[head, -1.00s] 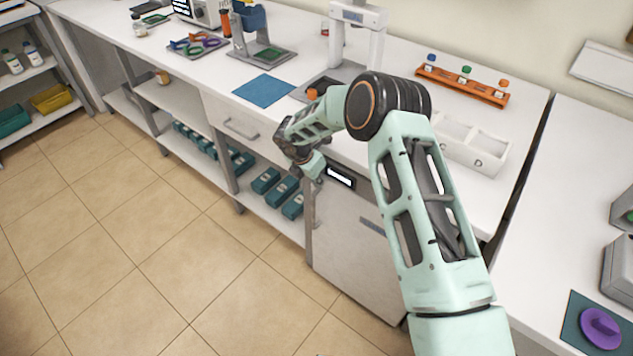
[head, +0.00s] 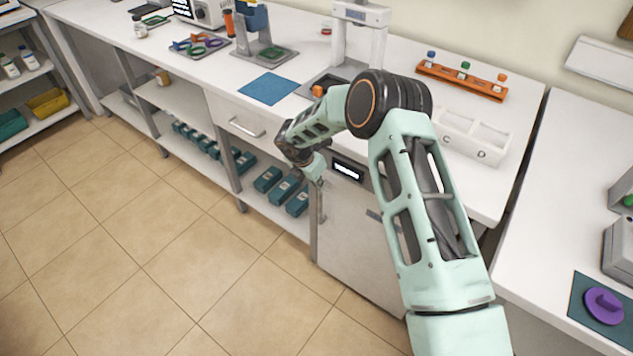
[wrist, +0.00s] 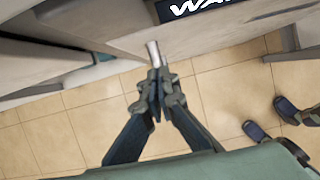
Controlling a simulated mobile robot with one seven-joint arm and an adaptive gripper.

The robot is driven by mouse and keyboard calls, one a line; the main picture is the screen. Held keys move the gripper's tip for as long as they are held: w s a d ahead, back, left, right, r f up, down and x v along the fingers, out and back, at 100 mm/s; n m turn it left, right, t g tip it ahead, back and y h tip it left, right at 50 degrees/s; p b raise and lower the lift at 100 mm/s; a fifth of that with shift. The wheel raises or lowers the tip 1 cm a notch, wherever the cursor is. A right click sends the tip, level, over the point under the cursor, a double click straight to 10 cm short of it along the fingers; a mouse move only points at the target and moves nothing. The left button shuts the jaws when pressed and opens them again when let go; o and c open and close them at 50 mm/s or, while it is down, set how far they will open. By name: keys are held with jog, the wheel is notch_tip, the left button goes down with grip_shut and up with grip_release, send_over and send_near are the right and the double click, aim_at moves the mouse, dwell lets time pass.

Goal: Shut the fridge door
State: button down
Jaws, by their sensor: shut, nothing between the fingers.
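The fridge is the grey under-counter unit whose door (head: 352,248) looks flush with the counter front in the head view. Its dark display panel (head: 347,170) sits at the top, and also shows at the top of the wrist view (wrist: 195,9). The upright metal handle (head: 320,207) is on the door's left side. In the wrist view, the handle (wrist: 153,52) stands out just beyond the fingertips. My gripper (wrist: 160,74) is shut and empty, with its tips close to the handle; I cannot tell whether they touch. My arm hides the door's upper right part in the head view.
Open shelves with teal boxes (head: 268,180) stand left of the fridge, below a drawer (head: 240,122). The counter above holds a blue mat (head: 269,88), an orange vial rack (head: 461,80) and a white divided tray (head: 470,138). The tiled floor (head: 150,270) in front is clear.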

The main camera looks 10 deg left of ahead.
jog(key=v, duration=1)
